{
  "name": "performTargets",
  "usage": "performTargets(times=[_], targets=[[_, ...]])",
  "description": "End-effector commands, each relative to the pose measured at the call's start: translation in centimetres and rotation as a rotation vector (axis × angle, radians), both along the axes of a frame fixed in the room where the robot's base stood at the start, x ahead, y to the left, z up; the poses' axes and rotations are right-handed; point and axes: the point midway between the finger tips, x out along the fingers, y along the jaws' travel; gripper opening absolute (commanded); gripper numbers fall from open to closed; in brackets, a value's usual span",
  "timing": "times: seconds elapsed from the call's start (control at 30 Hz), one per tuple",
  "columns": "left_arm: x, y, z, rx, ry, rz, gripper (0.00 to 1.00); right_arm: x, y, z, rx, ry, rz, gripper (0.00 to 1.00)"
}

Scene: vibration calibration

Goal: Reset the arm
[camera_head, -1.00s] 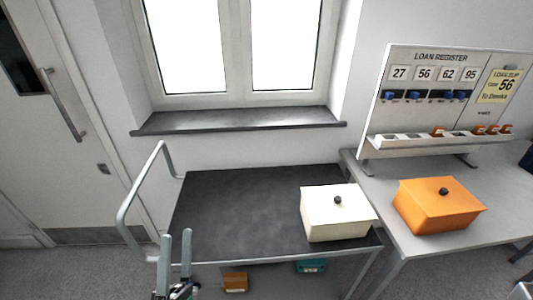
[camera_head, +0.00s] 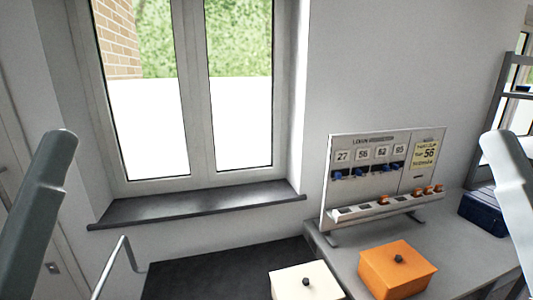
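One of my arm links (camera_head: 38,215) rises along the left edge, dark grey with a rounded top. A paler link of mine (camera_head: 515,190) enters at the right edge. Neither link touches anything that I can see. The fingers of both grippers are outside the view, so whether they are open or hold anything is hidden.
A dark cart top (camera_head: 205,275) bears a white lidded box (camera_head: 305,284). To the right, a grey table (camera_head: 345,262) holds an orange box (camera_head: 397,270), the loan register board (camera_head: 345,195) and a blue case (camera_head: 484,212). A windowsill (camera_head: 200,206) lies behind.

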Motion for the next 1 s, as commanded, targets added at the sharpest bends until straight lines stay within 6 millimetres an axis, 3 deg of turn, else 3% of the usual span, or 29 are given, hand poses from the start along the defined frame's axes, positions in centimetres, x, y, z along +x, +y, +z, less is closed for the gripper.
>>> performTargets(times=[0.03, 0.4, 0.53, 0.6, 0.73, 0.87, 1.0], targets=[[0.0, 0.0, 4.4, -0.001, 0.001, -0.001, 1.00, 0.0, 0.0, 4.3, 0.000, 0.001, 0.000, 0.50], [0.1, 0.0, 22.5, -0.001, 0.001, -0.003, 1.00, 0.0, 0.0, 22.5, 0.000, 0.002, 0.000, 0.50], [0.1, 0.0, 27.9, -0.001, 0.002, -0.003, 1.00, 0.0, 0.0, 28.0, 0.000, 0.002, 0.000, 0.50], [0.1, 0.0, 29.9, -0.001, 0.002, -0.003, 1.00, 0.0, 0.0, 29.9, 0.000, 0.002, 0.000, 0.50], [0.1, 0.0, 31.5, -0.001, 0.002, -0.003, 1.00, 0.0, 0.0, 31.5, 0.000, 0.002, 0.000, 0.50], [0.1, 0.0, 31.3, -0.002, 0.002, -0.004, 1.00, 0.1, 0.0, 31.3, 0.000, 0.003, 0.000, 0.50], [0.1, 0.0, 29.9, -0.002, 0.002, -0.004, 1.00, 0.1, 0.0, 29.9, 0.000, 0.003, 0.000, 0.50]])
